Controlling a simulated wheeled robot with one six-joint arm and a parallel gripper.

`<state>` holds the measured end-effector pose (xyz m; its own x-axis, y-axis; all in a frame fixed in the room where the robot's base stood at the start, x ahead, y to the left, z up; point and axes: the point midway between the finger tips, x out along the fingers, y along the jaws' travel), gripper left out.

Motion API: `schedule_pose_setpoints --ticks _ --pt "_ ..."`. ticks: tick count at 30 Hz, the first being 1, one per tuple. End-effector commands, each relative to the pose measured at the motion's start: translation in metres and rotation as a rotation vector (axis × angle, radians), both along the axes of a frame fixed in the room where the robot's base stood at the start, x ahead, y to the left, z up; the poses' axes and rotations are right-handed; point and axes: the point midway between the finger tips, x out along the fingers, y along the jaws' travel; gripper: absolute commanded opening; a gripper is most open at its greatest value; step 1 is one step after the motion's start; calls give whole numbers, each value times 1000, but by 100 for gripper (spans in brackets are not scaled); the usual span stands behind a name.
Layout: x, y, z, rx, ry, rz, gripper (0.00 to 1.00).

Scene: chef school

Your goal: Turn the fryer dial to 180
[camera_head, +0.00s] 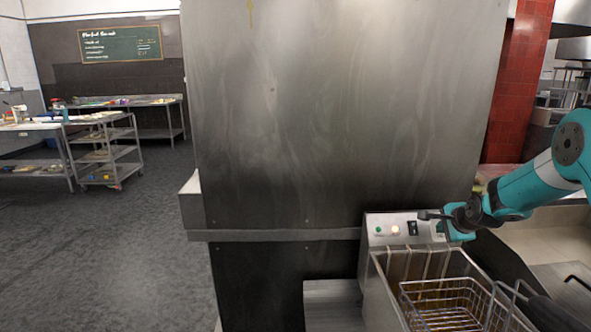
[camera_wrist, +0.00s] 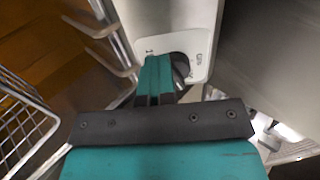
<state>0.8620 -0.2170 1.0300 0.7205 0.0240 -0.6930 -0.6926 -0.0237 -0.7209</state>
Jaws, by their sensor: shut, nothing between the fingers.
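The fryer's metal control panel (camera_head: 400,218) stands at the back of the fryer in the head view, with a green light, a pale light and a black switch. The dial is hidden behind my gripper (camera_head: 447,233) there. In the wrist view, a white dial plate (camera_wrist: 196,50) with small markings shows ahead. A grey dial (camera_wrist: 182,66) shows partly at the right side of my gripper (camera_wrist: 158,68). The teal fingers are shut, with nothing visible between them, and lie right at the dial. I cannot tell whether they touch it. The dial's setting is not readable.
A wire fryer basket (camera_head: 440,310) sits in the fryer in front of the panel. A tall steel wall (camera_head: 345,110) stands behind the fryer. A dark-handled item (camera_head: 550,312) lies at the lower right. Open floor (camera_head: 110,250) is on the left, with a trolley (camera_head: 130,155) further back.

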Motion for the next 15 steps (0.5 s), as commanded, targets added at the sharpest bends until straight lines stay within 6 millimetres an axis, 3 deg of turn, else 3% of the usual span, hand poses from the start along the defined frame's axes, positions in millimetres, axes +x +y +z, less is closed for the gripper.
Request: schedule_pose_setpoints --ticks 15 --pt "5 1 -2 -4 -7 1 0"
